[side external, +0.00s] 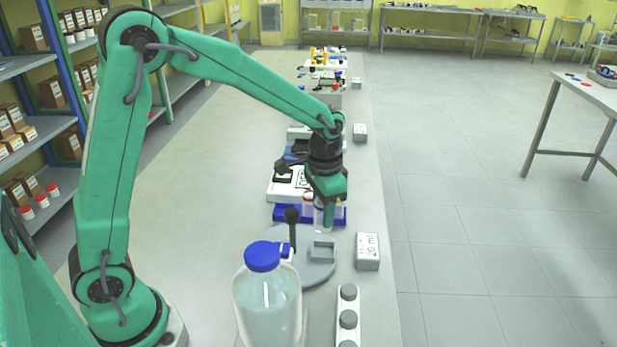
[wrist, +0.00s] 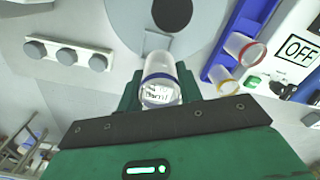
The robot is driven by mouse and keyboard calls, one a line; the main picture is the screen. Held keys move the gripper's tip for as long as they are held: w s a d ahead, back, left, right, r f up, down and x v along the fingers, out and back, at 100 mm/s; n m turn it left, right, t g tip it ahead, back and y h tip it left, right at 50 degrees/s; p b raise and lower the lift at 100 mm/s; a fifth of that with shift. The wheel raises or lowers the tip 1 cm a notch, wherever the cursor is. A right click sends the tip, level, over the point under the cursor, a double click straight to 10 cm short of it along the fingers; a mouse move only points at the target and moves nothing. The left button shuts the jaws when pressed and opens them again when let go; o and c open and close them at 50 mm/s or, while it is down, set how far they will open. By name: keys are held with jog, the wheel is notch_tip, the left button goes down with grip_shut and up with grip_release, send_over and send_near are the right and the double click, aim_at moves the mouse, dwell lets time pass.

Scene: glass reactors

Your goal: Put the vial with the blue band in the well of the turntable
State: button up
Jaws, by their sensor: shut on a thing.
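My gripper (wrist: 160,90) is shut on the vial with the blue band (wrist: 159,68). The clear vial sits between the green fingers, its blue band near its labelled end. In the side view my gripper (side external: 326,212) is low, between the blue rack and the turntable (side external: 300,274), and partly hides the vial. The turntable is a grey disc with a raised square well (side external: 322,249) on its right side. The well appears empty. In the wrist view, part of the grey turntable (wrist: 130,20) shows beyond the vial.
A blue rack (wrist: 226,58) holds vials with red (wrist: 245,48) and yellow (wrist: 222,80) bands. A "20 ml" block (side external: 368,251) lies right.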

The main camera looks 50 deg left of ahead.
jog(key=shift+s+d, duration=0.15)
jog(key=shift+d, duration=0.25)
jog(key=shift+f, duration=0.15)
jog(key=shift+f, duration=1.95)
jog(key=shift+f, duration=1.5)
dwell(1.1)
jog(key=o, duration=1)
jog(key=shift+o, duration=0.6)
